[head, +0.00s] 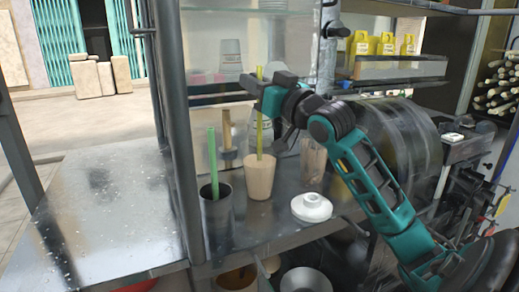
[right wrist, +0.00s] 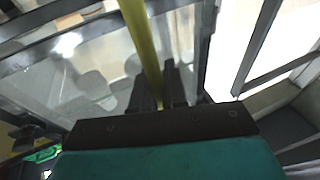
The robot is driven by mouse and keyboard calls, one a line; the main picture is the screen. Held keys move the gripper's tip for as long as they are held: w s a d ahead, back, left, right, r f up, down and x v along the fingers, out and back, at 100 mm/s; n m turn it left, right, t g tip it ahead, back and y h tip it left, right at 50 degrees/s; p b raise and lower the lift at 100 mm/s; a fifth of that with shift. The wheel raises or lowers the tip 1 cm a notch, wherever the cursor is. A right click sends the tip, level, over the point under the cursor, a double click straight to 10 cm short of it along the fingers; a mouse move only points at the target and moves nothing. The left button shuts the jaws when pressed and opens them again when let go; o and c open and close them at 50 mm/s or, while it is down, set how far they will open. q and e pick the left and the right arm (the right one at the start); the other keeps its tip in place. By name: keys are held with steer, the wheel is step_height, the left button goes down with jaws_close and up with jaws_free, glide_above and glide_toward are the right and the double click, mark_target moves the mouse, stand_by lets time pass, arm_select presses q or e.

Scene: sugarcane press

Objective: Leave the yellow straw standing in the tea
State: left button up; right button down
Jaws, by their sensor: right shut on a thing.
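The yellow straw (head: 259,135) stands close to upright in the head view, with its lower end inside the tan cup of tea (head: 260,178). My right gripper (head: 257,88) is shut on the upper part of the straw, above the cup. In the right wrist view the yellow straw (right wrist: 143,45) runs between the two dark fingers of the gripper (right wrist: 160,95). The tea's surface and the straw's lower tip are hidden by the cup wall. My left gripper is not in view.
A dark metal cup (head: 216,220) holding a green straw (head: 213,160) stands left of the tan cup. A white lid-like piece (head: 311,207) lies to its right, and a clear glass (head: 313,160) stands behind. The metal counter at left (head: 100,215) is clear beyond a post (head: 176,120).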

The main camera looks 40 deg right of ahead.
mark_target(261, 123)
steer(key=shift+f+b, duration=2.2)
steer(key=shift+f, duration=1.6)
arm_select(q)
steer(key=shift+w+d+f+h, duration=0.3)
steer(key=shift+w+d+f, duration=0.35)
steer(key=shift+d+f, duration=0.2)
arm_select(e)
steer(key=c, duration=1.3)
jaws_free()
steer(key=shift+c, duration=0.2)
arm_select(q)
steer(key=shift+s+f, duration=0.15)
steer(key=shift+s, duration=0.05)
arm_select(e)
steer(key=shift+o, duration=1.3)
